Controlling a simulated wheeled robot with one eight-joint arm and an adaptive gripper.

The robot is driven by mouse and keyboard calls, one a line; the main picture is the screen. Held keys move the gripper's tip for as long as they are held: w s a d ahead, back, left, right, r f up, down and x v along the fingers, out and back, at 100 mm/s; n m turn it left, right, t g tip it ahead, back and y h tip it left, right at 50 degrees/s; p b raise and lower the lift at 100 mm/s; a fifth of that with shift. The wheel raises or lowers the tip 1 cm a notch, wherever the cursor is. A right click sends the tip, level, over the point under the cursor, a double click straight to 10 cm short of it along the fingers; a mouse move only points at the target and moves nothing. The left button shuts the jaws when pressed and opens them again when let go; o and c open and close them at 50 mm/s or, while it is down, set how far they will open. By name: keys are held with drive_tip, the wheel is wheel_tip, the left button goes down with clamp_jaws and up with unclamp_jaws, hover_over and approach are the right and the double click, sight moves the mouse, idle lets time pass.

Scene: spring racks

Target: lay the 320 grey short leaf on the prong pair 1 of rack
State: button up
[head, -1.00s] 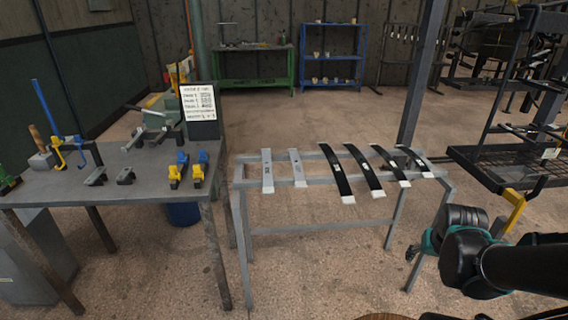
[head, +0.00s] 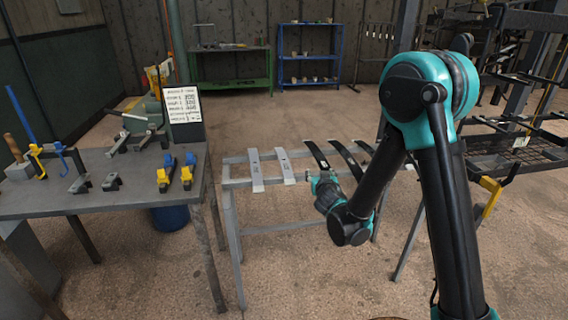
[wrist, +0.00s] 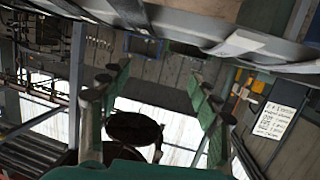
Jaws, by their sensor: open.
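Two grey leaves lie across the grey trestle (head: 290,228) in the head view: a longer left grey leaf (head: 257,171) and a shorter right grey leaf (head: 285,168). Their labels are too small to read. My gripper (wrist: 158,80) is open and empty, its green-padded fingers spread apart in the wrist view. In the head view it is small and partly hidden by my arm, near the trestle's front edge, right of the grey leaves. A pale grey leaf (wrist: 238,42) also shows in the wrist view. The black rack (head: 515,157) stands at the right; its prongs cannot be told apart.
Dark leaves (head: 318,157) lie right of the grey ones, some hidden behind my arm. A metal table (head: 120,195) with clamps and a written board (head: 183,103) stands at the left. A grey post (head: 405,30) rises behind my arm. Floor in front is clear.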

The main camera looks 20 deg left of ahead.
drive_tip(key=s+a+f+n+y, duration=0.2)
drive_tip(key=s+a+y, duration=0.1)
drive_tip(key=a, duration=0.7)
approach(284, 161)
drive_tip(key=x, duration=0.3)
drive_tip(key=shift+a+r, duration=0.15)
drive_tip(key=shift+r, duration=0.1)
drive_tip(key=shift+f+x, duration=0.15)
drive_tip(key=shift+x, duration=1.35)
drive_tip(key=shift+f+x, duration=0.1)
drive_tip(key=shift+x, duration=1.4)
clamp_jaws()
